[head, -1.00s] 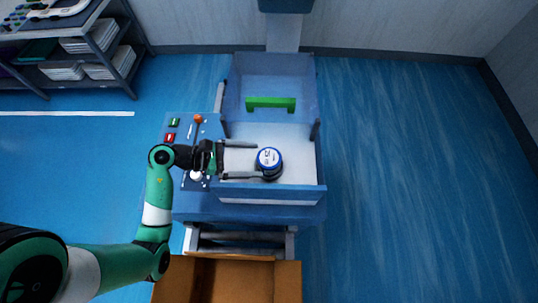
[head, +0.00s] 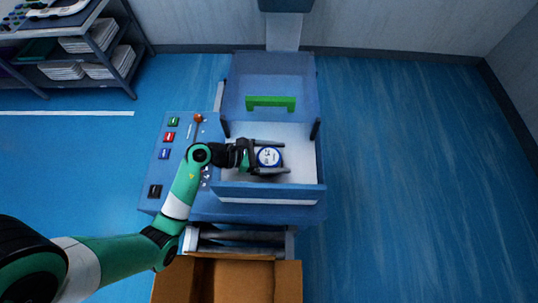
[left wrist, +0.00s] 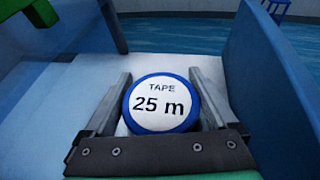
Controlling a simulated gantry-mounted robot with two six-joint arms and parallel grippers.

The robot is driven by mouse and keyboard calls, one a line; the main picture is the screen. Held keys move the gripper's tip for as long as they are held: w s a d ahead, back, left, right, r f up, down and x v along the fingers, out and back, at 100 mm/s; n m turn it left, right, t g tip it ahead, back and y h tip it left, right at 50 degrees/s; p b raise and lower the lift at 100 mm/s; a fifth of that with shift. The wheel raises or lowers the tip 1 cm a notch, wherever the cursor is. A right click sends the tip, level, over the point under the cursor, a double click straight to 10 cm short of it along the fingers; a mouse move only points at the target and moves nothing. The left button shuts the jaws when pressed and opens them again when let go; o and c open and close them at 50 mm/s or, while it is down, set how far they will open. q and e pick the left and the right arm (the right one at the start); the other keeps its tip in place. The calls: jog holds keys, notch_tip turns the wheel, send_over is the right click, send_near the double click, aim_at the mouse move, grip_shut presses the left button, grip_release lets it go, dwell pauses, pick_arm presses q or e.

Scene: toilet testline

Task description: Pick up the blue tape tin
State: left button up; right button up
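The blue tape tin (head: 269,156) is round, with a white top and a blue rim. It sits in the blue tray-like bay of the test machine (head: 272,190). In the left wrist view the tin (left wrist: 160,104) reads "TAPE 25 m" and lies between the two fingers. My left gripper (head: 270,157) is open around the tin, one finger on each side. In the left wrist view a narrow gap shows beside the left finger; the right finger is very close to the tin, and I cannot tell if it touches. My right gripper is not in view.
A raised clear-blue lid with a green handle (head: 271,103) stands behind the bay. A control panel with buttons (head: 165,154) is at the left. An open cardboard box (head: 228,280) stands in front. Shelves (head: 95,55) are at the back left. The right floor is clear.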

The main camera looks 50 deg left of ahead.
pick_arm(q)
jog(key=c, duration=1.2)
jog(key=shift+r, duration=0.1)
notch_tip(320, 180, up, 28)
jog(key=p, duration=0.6)
